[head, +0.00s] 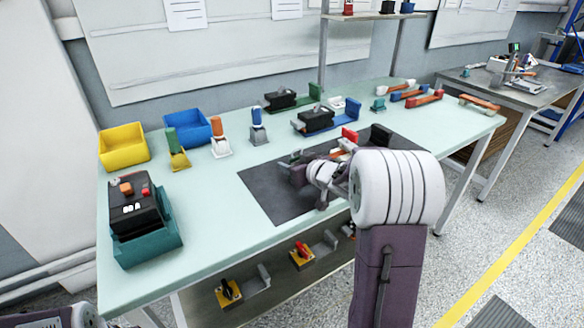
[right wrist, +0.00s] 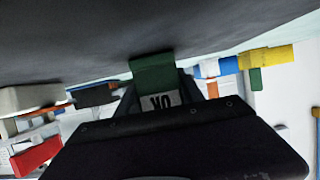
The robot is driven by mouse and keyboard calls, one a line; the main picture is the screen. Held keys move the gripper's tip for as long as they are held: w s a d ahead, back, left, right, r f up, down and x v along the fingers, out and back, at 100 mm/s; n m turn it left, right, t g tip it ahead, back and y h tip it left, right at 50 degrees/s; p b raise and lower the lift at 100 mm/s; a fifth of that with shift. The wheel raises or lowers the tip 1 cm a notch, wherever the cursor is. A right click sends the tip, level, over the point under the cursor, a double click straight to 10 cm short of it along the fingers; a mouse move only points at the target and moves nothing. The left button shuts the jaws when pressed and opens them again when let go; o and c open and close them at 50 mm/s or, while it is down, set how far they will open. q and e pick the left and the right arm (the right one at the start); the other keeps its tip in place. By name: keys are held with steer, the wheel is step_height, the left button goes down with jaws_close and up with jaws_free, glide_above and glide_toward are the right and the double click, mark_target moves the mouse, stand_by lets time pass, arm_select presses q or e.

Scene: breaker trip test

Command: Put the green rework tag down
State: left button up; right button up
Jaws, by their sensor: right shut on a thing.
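My right gripper (head: 298,168) is low over the dark mat (head: 262,190) on the bench. In the right wrist view, its jaws (right wrist: 158,92) are shut on a green tag (right wrist: 153,72) with a white label bearing dark letters, seen upside down. In that view the tag's far end is close to the dark mat surface; I cannot tell whether it touches. In the head view the tag is mostly hidden by the gripper and wrist. My left gripper is out of view; only a piece of that arm shows at the bottom left.
A yellow bin (head: 123,150) and a blue bin (head: 190,135) stand at the back left, near several tagged stands. A black tester (head: 135,205) in a teal holder is at the left front. Breakers on rails (head: 316,120) stand behind the mat.

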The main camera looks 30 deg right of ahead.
steer(key=shift+f, duration=0.1)
steer(key=o, duration=1.3)
steer(key=shift+o, duration=0.2)
steer(key=shift+r, duration=0.3)
steer(key=p+v, duration=0.4)
steer(key=v, duration=0.7)
steer(key=shift+s+p, duration=0.3)
steer(key=shift+s, duration=0.2)
